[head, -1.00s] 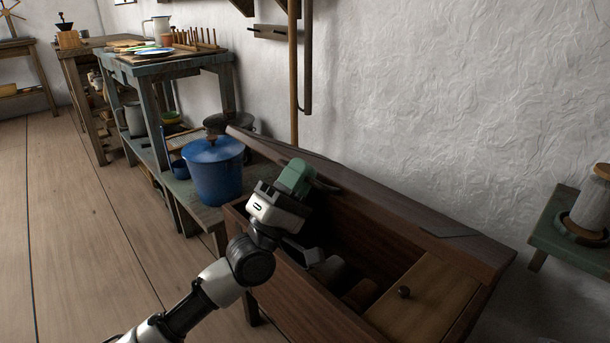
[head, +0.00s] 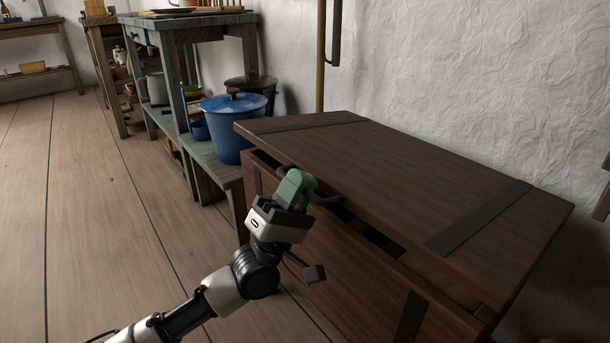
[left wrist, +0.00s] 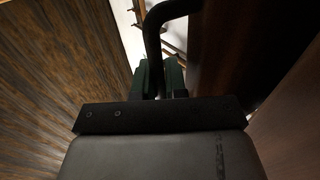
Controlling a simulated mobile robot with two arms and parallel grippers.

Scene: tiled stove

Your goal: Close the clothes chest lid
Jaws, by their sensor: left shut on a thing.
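The dark wooden clothes chest (head: 345,290) stands by the wall at the right in the head view. Its lid (head: 400,185) is tilted down low, with a narrow dark gap along its front edge. Through the gap part of the inner wooden tray (head: 440,277) shows. My left gripper (head: 302,187) is shut on the dark curved lid handle (head: 328,197) at the lid's front edge. In the left wrist view the handle (left wrist: 152,40) rises from between the green fingers (left wrist: 160,78). Most of the chest's inside is hidden by the lid. My right gripper is not in view.
A blue lidded pot (head: 232,130) stands on the low shelf of a worn green bench (head: 190,25), just left of the chest. The wooden floor (head: 100,220) at the left is clear. A white rough wall (head: 470,80) rises behind the chest.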

